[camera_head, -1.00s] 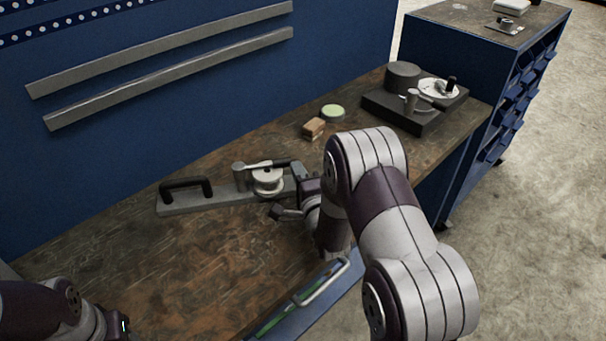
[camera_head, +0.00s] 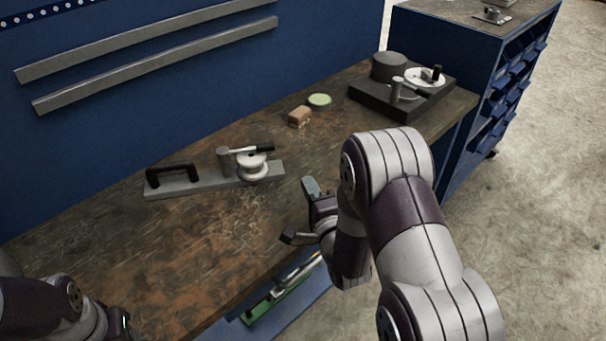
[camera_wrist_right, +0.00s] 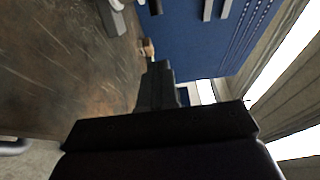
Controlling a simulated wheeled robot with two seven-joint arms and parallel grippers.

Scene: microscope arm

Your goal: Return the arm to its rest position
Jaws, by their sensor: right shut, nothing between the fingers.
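A grey base plate (camera_head: 205,184) with a black handle (camera_head: 172,174) lies on the workbench. A grey post on it carries a swing arm (camera_head: 250,150) with a black tip, pointing right above a white round spool (camera_head: 252,168). A second device with a black base (camera_head: 385,101) stands at the back right, with a dark cylinder, a post and a white disc. I cannot tell which arm the task names. My right gripper (camera_head: 311,187) is shut and empty, right of the plate and apart from it. It also shows in the right wrist view (camera_wrist_right: 157,78). My left gripper is out of view.
A brown block (camera_head: 300,117) and a green-topped round tin (camera_head: 319,101) sit behind my right gripper. A blue wall with grey rails (camera_head: 150,65) borders the bench. A blue cabinet (camera_head: 470,70) stands at right. The front left benchtop is clear.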

